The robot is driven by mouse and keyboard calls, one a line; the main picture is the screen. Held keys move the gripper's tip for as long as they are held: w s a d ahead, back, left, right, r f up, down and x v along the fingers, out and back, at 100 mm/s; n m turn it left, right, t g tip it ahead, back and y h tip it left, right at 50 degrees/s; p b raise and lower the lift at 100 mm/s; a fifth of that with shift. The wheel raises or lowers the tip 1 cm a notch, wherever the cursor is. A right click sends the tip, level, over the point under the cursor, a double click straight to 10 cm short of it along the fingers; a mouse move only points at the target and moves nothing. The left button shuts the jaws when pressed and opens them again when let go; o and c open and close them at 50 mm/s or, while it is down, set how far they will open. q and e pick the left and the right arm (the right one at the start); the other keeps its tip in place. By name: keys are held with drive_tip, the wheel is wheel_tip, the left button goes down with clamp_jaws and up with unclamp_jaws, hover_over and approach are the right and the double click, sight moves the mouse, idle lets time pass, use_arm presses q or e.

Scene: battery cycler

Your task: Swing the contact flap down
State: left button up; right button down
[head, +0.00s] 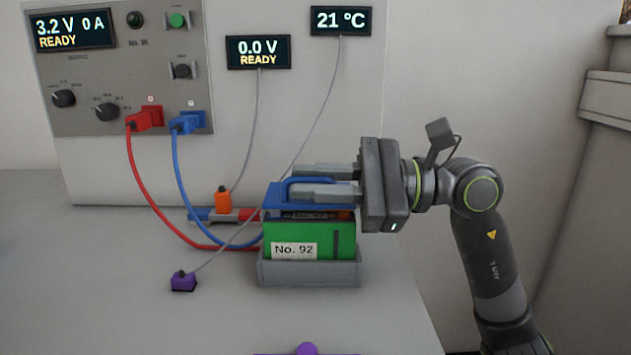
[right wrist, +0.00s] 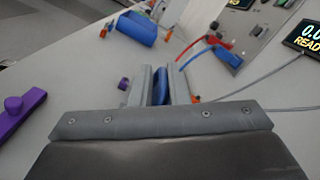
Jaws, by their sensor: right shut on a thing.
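The contact flap is the blue piece (head: 280,199) with a raised loop handle, over the top of the green battery labelled No. 92 (head: 345,238). It looks close to level, and I cannot tell whether it rests fully on the battery. The battery sits in a grey cradle (head: 310,274). My right gripper (head: 298,181) comes in from the right and is shut on the blue handle. In the right wrist view the handle (right wrist: 161,86) shows between the two fingers. My left gripper is not in view.
The cycler panel (head: 75,110) stands behind, with red (head: 145,121) and blue (head: 187,123) plugs and their cables. An orange clip (head: 223,202) and a purple sensor block (head: 183,282) lie left of the cradle. A purple bar (right wrist: 18,118) lies in front.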

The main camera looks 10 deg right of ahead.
drive_tip(key=c, duration=1.8)
unclamp_jaws()
drive_tip(key=shift+w, duration=0.15)
drive_tip(key=shift+o, duration=1.4)
drive_tip(key=shift+w+d, duration=0.1)
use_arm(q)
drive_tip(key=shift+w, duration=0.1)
use_arm(e)
drive_tip(key=shift+s+d+f, duration=0.15)
drive_tip(key=shift+s+d, duration=0.05)
drive_tip(key=shift+d, duration=0.45)
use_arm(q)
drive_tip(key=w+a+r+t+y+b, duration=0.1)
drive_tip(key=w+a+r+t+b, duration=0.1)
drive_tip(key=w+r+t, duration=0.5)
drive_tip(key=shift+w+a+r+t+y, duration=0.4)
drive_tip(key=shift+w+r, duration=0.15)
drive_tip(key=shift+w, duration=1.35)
use_arm(e)
drive_tip(key=s+d, duration=0.3)
drive_tip(key=d, duration=1.2)
drive_tip(key=shift+d+f, duration=0.2)
drive_tip(key=shift+d, duration=0.2)
